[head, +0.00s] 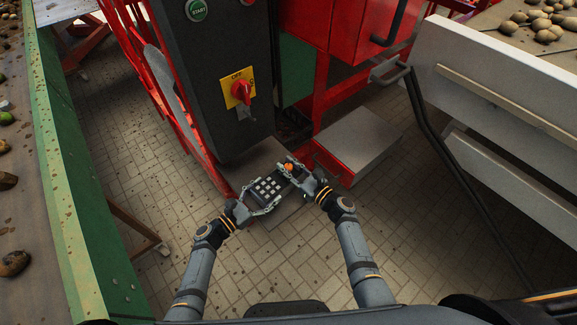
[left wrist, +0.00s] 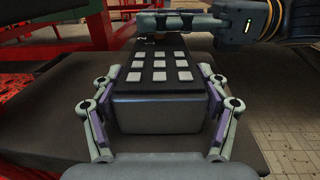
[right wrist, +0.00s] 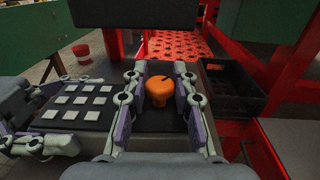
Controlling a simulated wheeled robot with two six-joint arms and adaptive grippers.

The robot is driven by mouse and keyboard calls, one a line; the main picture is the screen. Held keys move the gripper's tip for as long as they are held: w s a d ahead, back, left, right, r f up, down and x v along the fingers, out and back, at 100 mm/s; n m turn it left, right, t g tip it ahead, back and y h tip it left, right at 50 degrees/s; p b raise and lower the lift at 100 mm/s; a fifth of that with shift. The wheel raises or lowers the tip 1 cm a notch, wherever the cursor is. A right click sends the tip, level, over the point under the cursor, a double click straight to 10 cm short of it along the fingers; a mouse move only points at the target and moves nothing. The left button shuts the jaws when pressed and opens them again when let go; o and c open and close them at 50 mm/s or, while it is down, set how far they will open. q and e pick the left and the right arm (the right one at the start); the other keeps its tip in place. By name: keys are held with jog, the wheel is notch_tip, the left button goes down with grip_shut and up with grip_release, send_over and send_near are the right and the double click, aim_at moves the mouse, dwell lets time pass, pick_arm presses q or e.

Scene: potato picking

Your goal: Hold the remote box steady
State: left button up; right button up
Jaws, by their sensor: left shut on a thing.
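The remote box (head: 267,188) is dark, with rows of light square buttons and an orange knob (head: 288,167) at its far end. My left gripper (head: 252,203) is shut on the near end of the box. In the left wrist view its fingers press both sides of the box (left wrist: 157,112). My right gripper (head: 293,173) is at the knob end. In the right wrist view its fingers straddle the orange knob (right wrist: 158,90); whether they touch it cannot be told.
A dark control cabinet (head: 212,125) with a yellow-backed red switch (head: 241,91) stands ahead. A grey block (head: 357,143) lies right of the box. A green-edged conveyor (head: 75,190) runs along the left, and white panels (head: 500,80) stand at the right. Tiled floor lies open below my arms.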

grip_shut()
jog(key=shift+m+t+h, duration=0.7)
jog(key=shift+m+h, duration=0.1)
jog(key=shift+h, duration=0.2)
jog(key=o, duration=0.7)
grip_release()
jog(key=shift+c, duration=0.2)
jog(key=v, duration=1.2)
jog(key=shift+s+d+f, duration=0.1)
jog(key=shift+s, duration=0.05)
